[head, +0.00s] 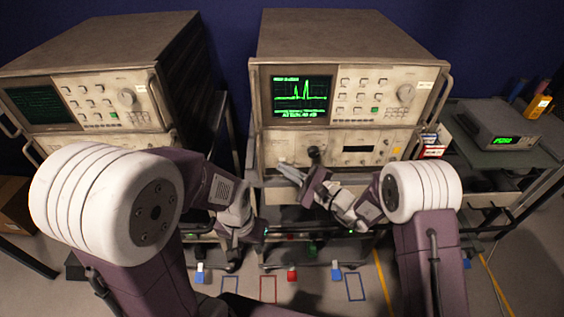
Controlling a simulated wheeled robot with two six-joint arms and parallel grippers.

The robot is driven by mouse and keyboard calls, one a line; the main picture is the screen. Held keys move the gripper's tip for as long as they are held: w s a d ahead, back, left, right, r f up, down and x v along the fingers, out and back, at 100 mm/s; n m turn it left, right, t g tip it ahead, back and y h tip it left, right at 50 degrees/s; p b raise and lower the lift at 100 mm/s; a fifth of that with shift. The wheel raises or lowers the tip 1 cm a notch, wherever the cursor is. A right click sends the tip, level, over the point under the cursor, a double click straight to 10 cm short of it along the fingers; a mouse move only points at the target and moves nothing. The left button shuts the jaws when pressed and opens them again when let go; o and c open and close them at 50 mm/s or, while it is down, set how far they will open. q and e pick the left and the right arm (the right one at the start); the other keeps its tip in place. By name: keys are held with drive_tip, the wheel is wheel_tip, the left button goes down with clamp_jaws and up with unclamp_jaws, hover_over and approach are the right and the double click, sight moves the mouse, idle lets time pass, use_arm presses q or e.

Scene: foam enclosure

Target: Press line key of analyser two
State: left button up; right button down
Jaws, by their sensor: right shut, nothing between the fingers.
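Two analysers stand side by side. The right analyser (350,88) has a lit screen (303,96) with a green trace, rows of pale keys (358,97), a green key and a knob. The left analyser (100,100) has a darker screen and a similar key panel. Their small labels are too small to read, so I cannot tell which is number two or which key is line. My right gripper (284,165) is shut and empty, in front of the right analyser's lower unit, below the screen. My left gripper (255,234) is lower, in front of the cart; its fingers are unclear.
A dark side table (490,150) at the right holds a small meter (500,138) with a green display and a yellow bottle (538,107). Carts with dark rails carry the analysers. Coloured floor markings and small blocks lie below. A cardboard box (15,205) is at far left.

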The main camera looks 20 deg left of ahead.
drive_tip(key=shift+s, duration=0.25)
drive_tip(key=shift+s+d, duration=0.1)
drive_tip(key=s, duration=0.1)
drive_tip(key=s+d+b, duration=0.1)
drive_tip(key=s, duration=0.3)
drive_tip(key=shift+s+d, duration=0.25)
drive_tip(key=shift+d, duration=0.05)
